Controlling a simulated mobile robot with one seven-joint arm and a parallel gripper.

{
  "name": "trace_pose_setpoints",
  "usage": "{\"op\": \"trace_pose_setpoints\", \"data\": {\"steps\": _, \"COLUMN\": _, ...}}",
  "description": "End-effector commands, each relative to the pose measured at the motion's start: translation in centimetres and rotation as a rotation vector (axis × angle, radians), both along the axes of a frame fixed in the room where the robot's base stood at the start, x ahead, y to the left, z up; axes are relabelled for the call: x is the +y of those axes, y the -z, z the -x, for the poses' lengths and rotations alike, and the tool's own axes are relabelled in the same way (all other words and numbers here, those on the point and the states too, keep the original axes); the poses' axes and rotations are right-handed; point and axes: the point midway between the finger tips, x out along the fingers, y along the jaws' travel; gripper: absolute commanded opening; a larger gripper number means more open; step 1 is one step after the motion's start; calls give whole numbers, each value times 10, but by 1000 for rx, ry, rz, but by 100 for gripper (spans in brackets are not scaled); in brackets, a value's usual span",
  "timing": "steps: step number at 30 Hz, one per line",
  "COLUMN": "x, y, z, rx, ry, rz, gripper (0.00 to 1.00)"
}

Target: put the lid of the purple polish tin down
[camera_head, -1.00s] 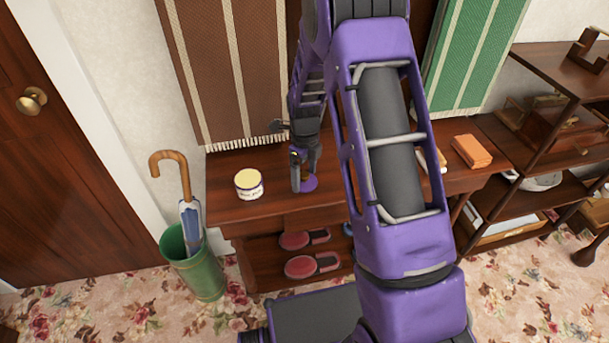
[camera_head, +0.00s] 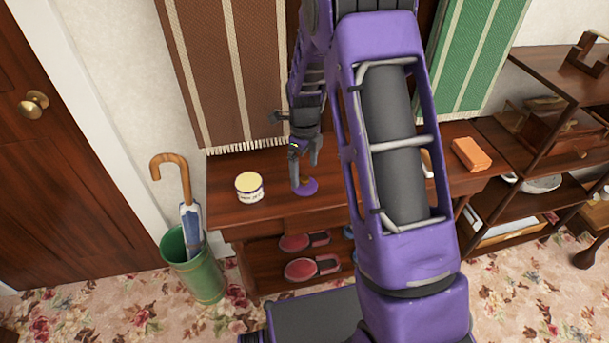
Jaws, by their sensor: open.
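The purple lid (camera_head: 306,187) with a small brown knob lies flat on the wooden bench top, near its front edge. The open tin (camera_head: 249,188) stands upright to its left, with a pale label and cream-yellow polish showing inside. My gripper (camera_head: 303,172) is open just above the lid, around or slightly above its knob. The fingers point down and partly hide the knob, so I cannot tell exactly how they sit around it.
An orange box (camera_head: 472,153) sits at the bench's right end. A green umbrella stand (camera_head: 195,263) stands at the left. A shelf unit (camera_head: 545,150) stands at the right. Bare bench top lies around the tin.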

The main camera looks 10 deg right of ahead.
Motion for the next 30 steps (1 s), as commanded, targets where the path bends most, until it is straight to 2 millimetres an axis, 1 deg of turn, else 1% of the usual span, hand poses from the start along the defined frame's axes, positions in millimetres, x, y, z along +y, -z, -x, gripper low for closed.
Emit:
{"op": "trace_pose_setpoints", "data": {"steps": 1, "x": 0, "y": -15, "z": -1, "rx": -4, "ry": -1, "rz": 1, "gripper": 100}}
{"op": "trace_pose_setpoints", "data": {"steps": 6, "x": 0, "y": -50, "z": -1, "rx": -3, "ry": 0, "rz": 1, "gripper": 100}}
{"op": "trace_pose_setpoints", "data": {"steps": 9, "x": 1, "y": -66, "z": -1, "rx": -3, "ry": -1, "rz": 0, "gripper": 100}}
{"op": "trace_pose_setpoints", "data": {"steps": 12, "x": 0, "y": -76, "z": 0, "rx": -1, "ry": 0, "rz": 0, "gripper": 100}}
{"op": "trace_pose_setpoints", "data": {"steps": 17, "x": 0, "y": -83, "z": 0, "rx": -1, "ry": 0, "rz": 1, "gripper": 100}}
{"op": "trace_pose_setpoints", "data": {"steps": 30, "x": 1, "y": -83, "z": -1, "rx": -4, "ry": -2, "rz": -1, "gripper": 100}}
